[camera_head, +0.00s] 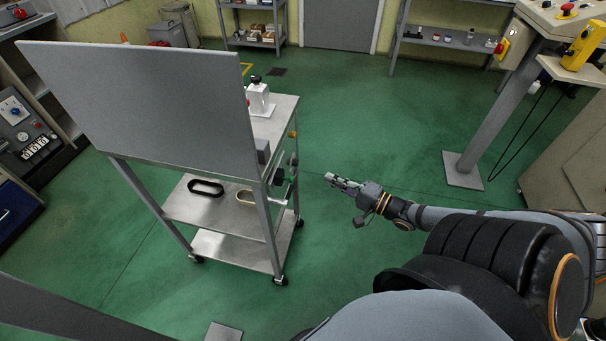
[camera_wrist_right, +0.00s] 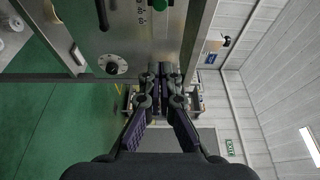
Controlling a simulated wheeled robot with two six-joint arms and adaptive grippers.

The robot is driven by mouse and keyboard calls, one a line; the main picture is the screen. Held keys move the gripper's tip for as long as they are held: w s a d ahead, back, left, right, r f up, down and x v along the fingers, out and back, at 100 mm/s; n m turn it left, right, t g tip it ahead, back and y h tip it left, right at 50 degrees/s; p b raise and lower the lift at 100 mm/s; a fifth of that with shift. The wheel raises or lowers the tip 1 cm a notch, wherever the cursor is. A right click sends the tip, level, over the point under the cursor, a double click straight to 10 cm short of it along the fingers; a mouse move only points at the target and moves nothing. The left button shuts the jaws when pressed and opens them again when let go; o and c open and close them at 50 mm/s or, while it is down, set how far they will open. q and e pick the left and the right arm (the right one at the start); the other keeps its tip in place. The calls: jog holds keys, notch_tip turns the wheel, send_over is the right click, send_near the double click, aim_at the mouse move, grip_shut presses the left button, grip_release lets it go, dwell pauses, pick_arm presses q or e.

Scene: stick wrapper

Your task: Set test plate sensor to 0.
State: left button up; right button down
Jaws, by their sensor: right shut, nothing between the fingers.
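A wheeled metal cart carries a large grey upright plate (camera_head: 160,95). Small controls (camera_head: 284,172) sit on the cart's right side; their markings are too small to read. My left gripper is not in view.
A white device with a black knob (camera_head: 258,98) stands on the cart top. Two oval rings, one black (camera_head: 206,187), lie on its lower shelf. A grey post (camera_head: 491,115) with a control console stands at right.

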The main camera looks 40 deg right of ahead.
aim_at(285, 178)
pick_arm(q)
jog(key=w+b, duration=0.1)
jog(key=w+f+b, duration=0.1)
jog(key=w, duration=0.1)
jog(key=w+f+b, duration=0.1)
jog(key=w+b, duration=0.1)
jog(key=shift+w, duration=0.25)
pick_arm(e)
jog(key=w+a, duration=0.6)
jog(key=shift+w+a, duration=0.2)
jog(key=shift+a, duration=0.05)
